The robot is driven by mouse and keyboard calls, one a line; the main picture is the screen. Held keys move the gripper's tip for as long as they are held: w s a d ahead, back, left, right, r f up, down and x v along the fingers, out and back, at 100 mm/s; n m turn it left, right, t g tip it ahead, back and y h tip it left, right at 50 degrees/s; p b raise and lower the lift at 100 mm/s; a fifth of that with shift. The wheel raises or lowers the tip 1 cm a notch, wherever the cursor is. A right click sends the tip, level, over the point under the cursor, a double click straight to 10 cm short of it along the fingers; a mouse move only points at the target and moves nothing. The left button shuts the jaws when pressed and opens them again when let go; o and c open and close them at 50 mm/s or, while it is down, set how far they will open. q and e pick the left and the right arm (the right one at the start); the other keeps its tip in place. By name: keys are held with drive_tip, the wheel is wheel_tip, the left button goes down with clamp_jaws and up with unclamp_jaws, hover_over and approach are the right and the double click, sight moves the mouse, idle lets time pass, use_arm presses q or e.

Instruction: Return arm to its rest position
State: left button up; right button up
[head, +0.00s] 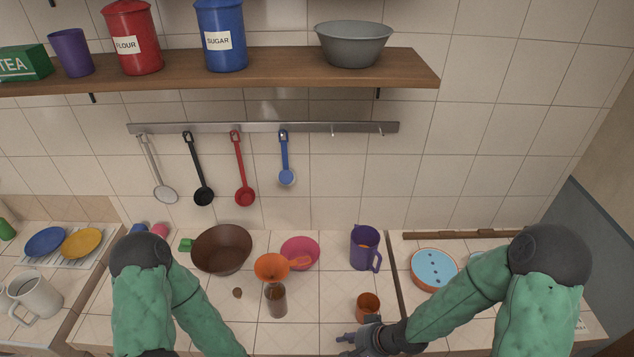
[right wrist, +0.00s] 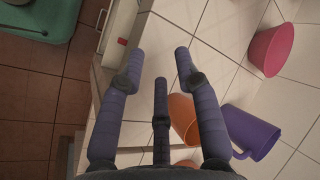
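My right gripper (head: 348,343) is low at the front of the tiled counter, just left of and in front of the small orange-brown cup (head: 368,305). In the right wrist view its fingers (right wrist: 158,68) are spread with nothing between them. The orange cup (right wrist: 183,118) shows there just beyond the right-hand finger; I cannot tell whether they touch. My left arm (head: 195,310) comes in from the left and runs out of the bottom of the head view. Its gripper is hidden below the edge.
A purple jug (head: 363,250) stands behind the cup. An orange funnel (head: 271,267) sits over a glass jar (head: 276,302). A brown bowl (head: 222,250) and a pink bowl (head: 300,250) stand behind. A blue-topped round item (head: 434,267) is near my right forearm. Ladles hang from the rail (head: 262,127).

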drive_tip(key=s+f+n+g+b, duration=0.1)
drive_tip(key=s+f+b, duration=0.2)
drive_tip(key=f, duration=0.6)
drive_tip(key=s+f+n+h+b, duration=0.1)
drive_tip(key=s+f+b, duration=0.2)
drive_tip(key=f+b, duration=0.3)
drive_tip(key=s+d+f+n+g+h+b, duration=0.1)
drive_tip(key=s+f+b, duration=0.2)
drive_tip(key=f, duration=0.9)
drive_tip(key=b, duration=0.2)
drive_tip(key=shift+s+f+g+b, duration=0.2)
drive_tip(key=shift+f+g+b, duration=0.05)
drive_tip(key=shift+g+b, duration=0.1)
